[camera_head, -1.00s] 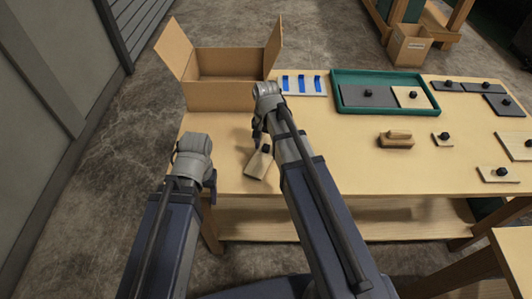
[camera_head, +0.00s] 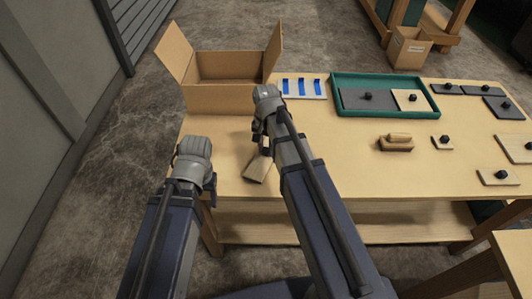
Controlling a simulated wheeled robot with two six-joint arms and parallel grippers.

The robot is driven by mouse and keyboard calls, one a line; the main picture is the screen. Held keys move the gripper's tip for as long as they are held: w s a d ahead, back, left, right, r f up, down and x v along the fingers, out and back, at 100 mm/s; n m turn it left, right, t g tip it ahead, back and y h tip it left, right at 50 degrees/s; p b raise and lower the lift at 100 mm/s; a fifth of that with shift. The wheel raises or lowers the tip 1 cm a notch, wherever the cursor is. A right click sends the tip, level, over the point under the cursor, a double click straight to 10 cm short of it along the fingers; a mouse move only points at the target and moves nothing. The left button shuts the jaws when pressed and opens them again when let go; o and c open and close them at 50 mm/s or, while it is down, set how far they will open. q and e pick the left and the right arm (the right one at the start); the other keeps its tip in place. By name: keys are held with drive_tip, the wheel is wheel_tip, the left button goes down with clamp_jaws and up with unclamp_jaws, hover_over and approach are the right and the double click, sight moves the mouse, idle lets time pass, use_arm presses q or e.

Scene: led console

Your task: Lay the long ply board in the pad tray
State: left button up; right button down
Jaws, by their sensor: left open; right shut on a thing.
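A light ply board (camera_head: 257,169) lies near the front left of the table, below my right gripper (camera_head: 264,149). My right gripper is shut on it at its far end, where the fingers hide its knob; I cannot tell whether it is clear of the table. My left gripper (camera_head: 211,192) is open and empty at the table's front left edge, partly hidden by its own arm. The green pad tray (camera_head: 338,107) stands at the back middle. A grey board (camera_head: 352,98) fills its left part and a small ply board (camera_head: 404,101) sits at its right.
An open cardboard box (camera_head: 222,98) stands at the back left. A white rack with blue strips (camera_head: 301,90) is left of the tray. A wooden block (camera_head: 396,144) and several knobbed boards, including a ply one (camera_head: 498,177), lie to the right. The table's front middle is clear.

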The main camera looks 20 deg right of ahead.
sight(266, 149)
drive_tip(key=shift+r, duration=0.15)
wheel_tip(266, 149, up, 10)
drive_tip(key=p, duration=1)
